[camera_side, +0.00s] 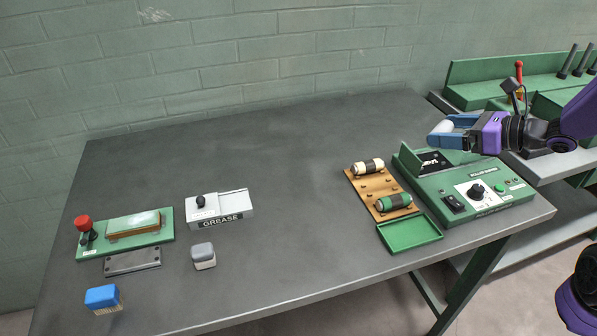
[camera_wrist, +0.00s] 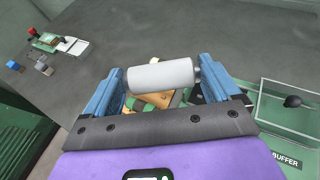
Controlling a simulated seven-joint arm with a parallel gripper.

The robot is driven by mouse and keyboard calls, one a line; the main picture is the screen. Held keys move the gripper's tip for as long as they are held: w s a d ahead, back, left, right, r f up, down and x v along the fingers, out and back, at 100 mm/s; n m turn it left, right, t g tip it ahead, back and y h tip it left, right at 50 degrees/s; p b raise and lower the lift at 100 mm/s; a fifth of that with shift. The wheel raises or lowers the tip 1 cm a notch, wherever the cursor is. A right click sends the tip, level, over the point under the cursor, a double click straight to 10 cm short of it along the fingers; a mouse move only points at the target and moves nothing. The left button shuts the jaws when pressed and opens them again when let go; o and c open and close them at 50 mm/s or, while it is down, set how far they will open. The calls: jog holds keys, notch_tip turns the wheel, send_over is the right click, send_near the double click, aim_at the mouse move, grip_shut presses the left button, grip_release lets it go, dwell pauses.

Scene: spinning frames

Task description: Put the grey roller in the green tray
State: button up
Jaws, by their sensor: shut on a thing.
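My gripper (camera_side: 452,131) is shut on the grey roller (camera_side: 441,128), which looks pale, almost white. It holds the roller in the air above the back of the green machine. In the wrist view the roller (camera_wrist: 160,75) lies crosswise between the two blue fingers, gripped at its ends. The green tray (camera_side: 411,233) is empty and lies at the table's front edge, in front of the rack and below and left of the gripper. In the wrist view I cannot make out the tray behind the roller.
A wooden rack (camera_side: 364,188) holds a cream roller (camera_side: 369,166) and a green roller (camera_side: 393,202) beside the tray. The green machine (camera_side: 470,193) has a knob and switches. A grease box (camera_side: 220,211), a red-knobbed green unit (camera_side: 125,233) and a blue brush (camera_side: 103,298) stand left. The table's middle is clear.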

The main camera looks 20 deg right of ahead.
jog(key=w+a+f+n+g+y, duration=0.1)
jog(key=a+f+n+g+y, duration=0.2)
jog(key=a, duration=0.7)
jog(key=w+a+f+n+g+y, duration=0.1)
jog(key=a+n+g+y, duration=0.25)
jog(key=a, duration=0.65)
send_over(308, 186)
jog(key=shift+n+h, duration=0.25)
jog(key=shift+n, duration=0.2)
jog(key=f, duration=0.9)
jog(key=shift+s+d+f, duration=0.1)
jog(key=shift+s+f, duration=0.15)
jog(key=shift+s, duration=0.05)
jog(key=shift+w+f, duration=0.3)
jog(key=shift+f, duration=1.6)
